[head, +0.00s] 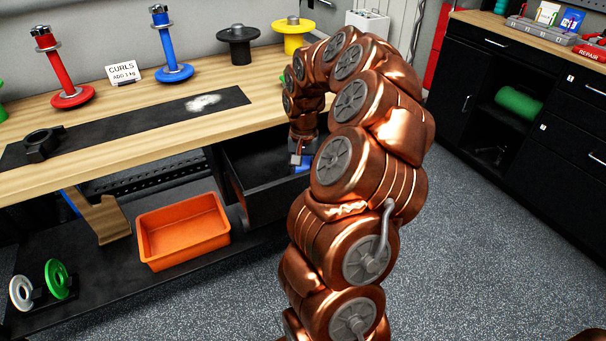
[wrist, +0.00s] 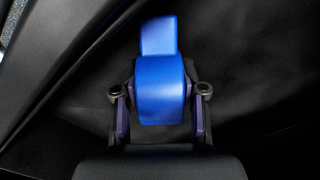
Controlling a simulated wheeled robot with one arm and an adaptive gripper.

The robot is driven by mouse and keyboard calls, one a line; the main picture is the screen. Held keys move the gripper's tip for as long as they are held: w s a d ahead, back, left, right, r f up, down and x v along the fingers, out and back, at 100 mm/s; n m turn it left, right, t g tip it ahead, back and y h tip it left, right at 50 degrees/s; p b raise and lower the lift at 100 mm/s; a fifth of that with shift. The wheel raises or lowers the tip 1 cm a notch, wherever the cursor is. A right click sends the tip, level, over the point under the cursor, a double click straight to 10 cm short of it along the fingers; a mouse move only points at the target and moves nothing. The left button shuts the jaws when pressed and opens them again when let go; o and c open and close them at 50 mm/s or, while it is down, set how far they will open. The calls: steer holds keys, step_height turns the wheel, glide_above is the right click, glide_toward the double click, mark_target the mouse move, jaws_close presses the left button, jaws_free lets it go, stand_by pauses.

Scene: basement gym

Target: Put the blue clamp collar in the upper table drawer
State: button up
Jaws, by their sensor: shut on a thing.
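The blue clamp collar (wrist: 160,85) is between the two fingers of my gripper (wrist: 160,110) in the wrist view, and the fingers are shut on it. In the head view a small blue part of the collar (head: 303,167) shows beside my arm. The open upper table drawer (head: 262,195) is black and pulled out from under the wooden table top. My gripper is over or inside this drawer, and dark drawer surfaces surround the collar in the wrist view. My arm hides the drawer's right part. I cannot tell whether the collar touches the drawer floor.
The wooden table (head: 110,135) carries a black mat (head: 110,130) with a black collar (head: 42,144), and several coloured weight posts. An orange bin (head: 183,230) and a stand with discs (head: 45,285) sit on the lower shelf. Floor (head: 480,260) to the right is clear.

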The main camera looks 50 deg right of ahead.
jaws_close()
steer(key=shift+r, duration=0.1)
steer(key=shift+r, duration=0.25)
step_height(320, 180, up, 17)
steer(key=shift+r, duration=0.2)
